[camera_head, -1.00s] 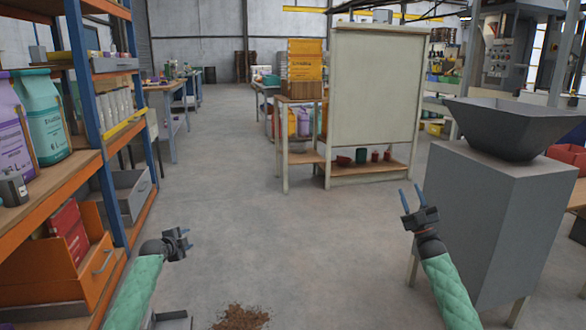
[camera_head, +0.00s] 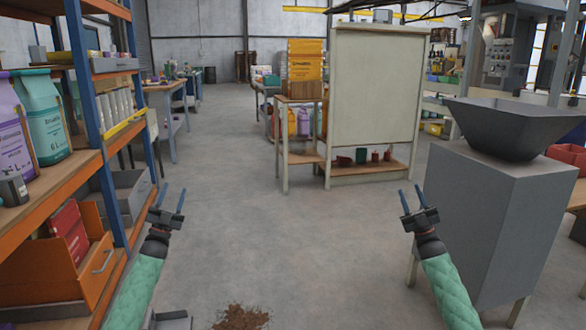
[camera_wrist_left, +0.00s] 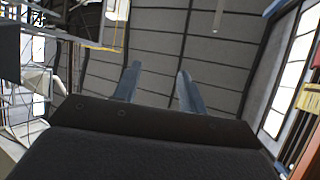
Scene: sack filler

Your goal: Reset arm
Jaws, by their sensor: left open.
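My left gripper (camera_head: 171,198) is raised at the lower left of the head view, beside the shelf rack. Its two blue fingers point up and stand apart, with nothing between them. In the left wrist view its fingers (camera_wrist_left: 157,86) also show apart and empty, against the ceiling. My right gripper (camera_head: 412,198) is raised at the right, just left of the grey hopper cabinet. Its two blue fingers are apart and empty. Both forearms have green sleeves.
The orange and blue shelf rack (camera_head: 105,157) stands close on the left, holding bottles and bins. A grey hopper (camera_head: 515,127) sits on a cabinet (camera_head: 490,200) at the right. Brown spilled material (camera_head: 241,317) lies on the floor in front. The floor (camera_head: 290,245) between my arms is clear.

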